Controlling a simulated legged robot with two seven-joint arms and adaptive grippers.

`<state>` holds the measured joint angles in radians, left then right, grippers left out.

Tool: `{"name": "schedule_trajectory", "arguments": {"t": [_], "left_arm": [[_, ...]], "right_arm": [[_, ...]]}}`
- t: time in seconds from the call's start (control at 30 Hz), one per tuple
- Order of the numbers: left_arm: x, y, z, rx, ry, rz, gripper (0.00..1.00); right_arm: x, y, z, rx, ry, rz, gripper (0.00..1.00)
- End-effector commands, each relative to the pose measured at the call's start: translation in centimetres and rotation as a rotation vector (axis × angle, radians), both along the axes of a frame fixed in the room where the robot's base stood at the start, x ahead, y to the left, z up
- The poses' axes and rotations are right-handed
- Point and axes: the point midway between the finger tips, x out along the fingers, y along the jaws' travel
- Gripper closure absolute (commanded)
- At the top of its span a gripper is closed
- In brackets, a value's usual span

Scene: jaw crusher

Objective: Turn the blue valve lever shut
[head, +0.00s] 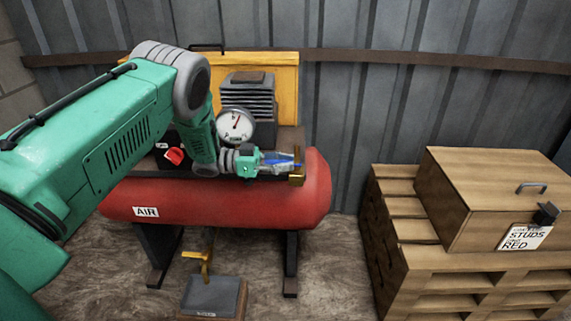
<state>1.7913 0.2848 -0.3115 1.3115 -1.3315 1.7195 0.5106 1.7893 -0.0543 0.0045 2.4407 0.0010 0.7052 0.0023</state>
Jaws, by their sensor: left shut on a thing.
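The blue valve lever (281,159) sits at the right end of the red air tank (228,203), next to a brass fitting (297,167). My left gripper (272,163) reaches it from the left and is shut on the lever. The gripper's fingers hide part of the lever, so its exact angle is hard to tell. My right gripper is not in view.
A round gauge (235,125) and a red knob (175,156) sit close to my left wrist. A wooden box (480,190) rests on pallets (400,262) at right.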

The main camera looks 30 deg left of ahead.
Motion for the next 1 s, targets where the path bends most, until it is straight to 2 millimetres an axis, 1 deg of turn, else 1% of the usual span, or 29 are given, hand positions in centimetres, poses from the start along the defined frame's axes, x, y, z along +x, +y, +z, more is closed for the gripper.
{"name": "schedule_trajectory", "arguments": {"t": [0.37,0.4,0.43,0.47,0.77,0.87,1.0], "left_arm": [[0.2,0.2,0.0,0.002,-0.002,0.004,1.0],[0.2,0.2,0.0,0.002,-0.002,0.004,0.75],[0.2,0.2,0.0,0.002,-0.004,0.004,0.65],[0.2,0.2,0.0,0.001,-0.003,0.003,0.62],[0.0,0.3,0.1,0.001,-0.002,0.001,0.62],[-0.3,0.9,0.0,0.002,-0.001,0.002,0.62],[-1.3,3.0,-0.1,0.001,0.0,0.004,0.62]], "right_arm": [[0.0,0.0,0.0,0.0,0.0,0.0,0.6],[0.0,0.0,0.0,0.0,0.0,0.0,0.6],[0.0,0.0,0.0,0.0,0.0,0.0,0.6],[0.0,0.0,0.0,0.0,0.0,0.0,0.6],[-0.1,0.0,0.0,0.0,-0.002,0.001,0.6],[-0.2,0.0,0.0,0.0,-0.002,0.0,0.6],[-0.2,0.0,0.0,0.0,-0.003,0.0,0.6]]}}
